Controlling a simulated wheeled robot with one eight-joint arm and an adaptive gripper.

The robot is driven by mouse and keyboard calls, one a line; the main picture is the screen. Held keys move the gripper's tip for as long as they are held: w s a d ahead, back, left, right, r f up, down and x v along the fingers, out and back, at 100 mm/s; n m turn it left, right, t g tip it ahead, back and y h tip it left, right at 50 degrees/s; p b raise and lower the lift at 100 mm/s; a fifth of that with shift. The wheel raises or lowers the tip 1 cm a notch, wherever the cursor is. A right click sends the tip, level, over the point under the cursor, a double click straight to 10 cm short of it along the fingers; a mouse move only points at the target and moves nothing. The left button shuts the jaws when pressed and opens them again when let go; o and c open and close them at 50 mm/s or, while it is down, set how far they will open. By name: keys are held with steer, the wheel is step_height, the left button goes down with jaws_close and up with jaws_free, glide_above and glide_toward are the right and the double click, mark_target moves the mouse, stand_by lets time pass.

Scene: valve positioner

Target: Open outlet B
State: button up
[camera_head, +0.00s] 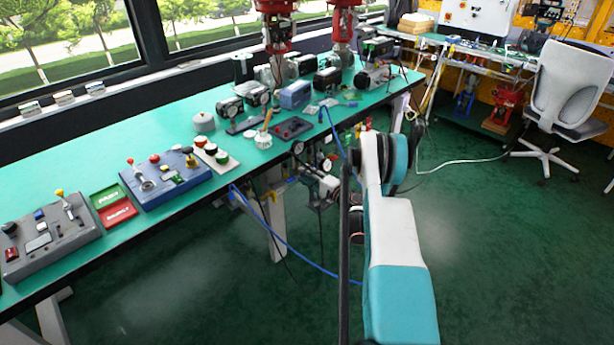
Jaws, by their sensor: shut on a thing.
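A cluster of metal fittings and round gauges (326,165) hangs at the front edge of the green bench (90,183), just left of my arm. A small metal block (328,184) sits low in this cluster. Labels are too small to read, so I cannot tell which part is outlet B or how it is set. My white and teal arm reaches up from the lower right, with its far end beside the cluster. My gripper is not clearly seen; the arm and the fittings hide that area.
Control boxes (50,238) with levers and buttons stand on the bench at left, with green and red plates (117,216) between them. Blue hoses (285,243) hang below the bench. A grey chair (572,85) stands at the back right.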

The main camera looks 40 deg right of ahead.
steer(key=shift+f, duration=0.1)
steer(key=o, duration=0.8)
steer(key=shift+o, duration=0.2)
